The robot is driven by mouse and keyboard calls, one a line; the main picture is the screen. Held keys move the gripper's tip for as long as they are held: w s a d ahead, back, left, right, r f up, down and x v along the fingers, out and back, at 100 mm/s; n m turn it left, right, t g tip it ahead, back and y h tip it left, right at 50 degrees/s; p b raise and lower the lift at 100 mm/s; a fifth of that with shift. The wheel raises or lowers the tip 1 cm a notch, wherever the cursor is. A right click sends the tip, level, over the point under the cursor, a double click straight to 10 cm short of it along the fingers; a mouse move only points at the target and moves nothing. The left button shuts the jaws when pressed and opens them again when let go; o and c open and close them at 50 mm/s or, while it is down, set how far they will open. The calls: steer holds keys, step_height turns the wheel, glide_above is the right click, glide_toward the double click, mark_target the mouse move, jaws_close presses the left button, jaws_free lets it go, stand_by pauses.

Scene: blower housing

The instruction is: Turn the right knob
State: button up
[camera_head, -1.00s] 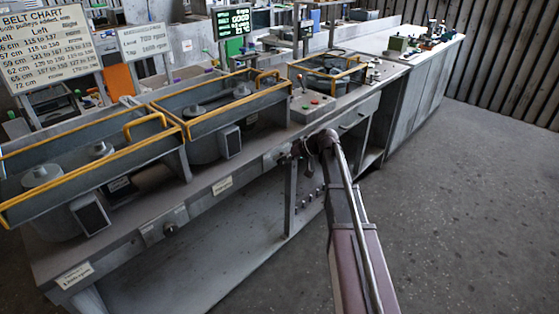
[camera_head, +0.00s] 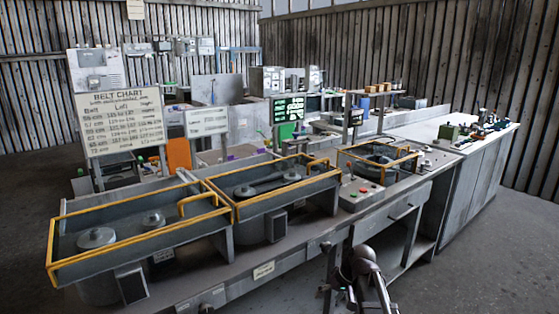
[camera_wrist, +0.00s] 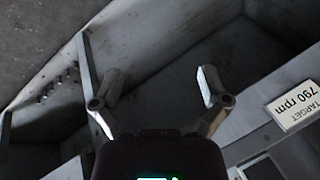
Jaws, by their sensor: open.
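In the head view, a small dark knob shape (camera_head: 326,247) shows on the bench's front edge, close behind my gripper (camera_head: 338,291); its details are too small to make out. Another knob (camera_head: 205,308) sits on a grey box at the lower left, cut by the picture's edge. In the wrist view my gripper (camera_wrist: 161,84) is open, with its two fingers wide apart and nothing between them. No knob shows clearly in the wrist view. A white label reading "TARGET 790 rpm" (camera_wrist: 297,105) lies right of the fingers, upside down.
The grey bench (camera_head: 290,245) carries yellow-railed trays (camera_head: 105,238) with pulleys. A belt chart (camera_head: 120,121) and a green-lettered display (camera_head: 288,109) stand behind. Floor at right is clear.

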steer(key=s+f+m+g+h, duration=0.15)
steer(key=s+h, duration=0.25)
steer(key=s, duration=0.8)
step_height(320, 180, up, 15)
steer(key=s+d+h+p, duration=0.1)
steer(key=p, duration=1.4)
steer(key=shift+d+p, duration=0.2)
steer(key=shift+p, duration=0.15)
steer(key=shift+a, duration=0.1)
stand_by(0.6)
